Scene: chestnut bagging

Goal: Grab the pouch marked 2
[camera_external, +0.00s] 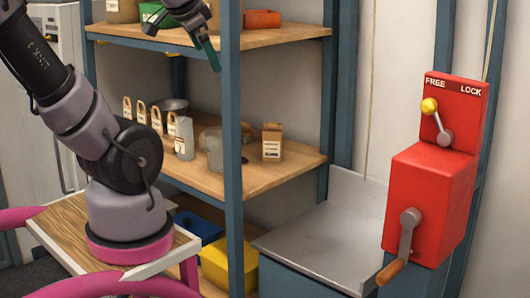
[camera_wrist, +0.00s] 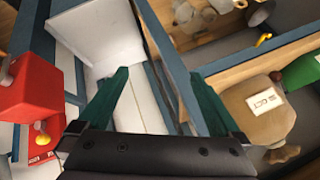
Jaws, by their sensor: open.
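My gripper (camera_external: 213,60) is in the air in front of the upper shelf, beside the blue front post in the external view. Its two green fingers stand wide apart in the wrist view (camera_wrist: 158,75), with nothing between them. Several small tan loop-topped items (camera_external: 141,113), possibly the pouches, stand in a row at the left of the middle shelf (camera_external: 270,182), below my gripper and apart from it. Their marks are too small to read, so I cannot tell which is marked 2.
A jar (camera_external: 184,138), a glass container (camera_external: 215,150) and a brown labelled bag (camera_external: 272,142) share the middle shelf. A blue post (camera_external: 231,200) stands in front. To the right are a metal tray (camera_external: 320,235) and a red FREE/LOCK crank box (camera_external: 430,200). A labelled sack (camera_wrist: 270,125) shows in the wrist view.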

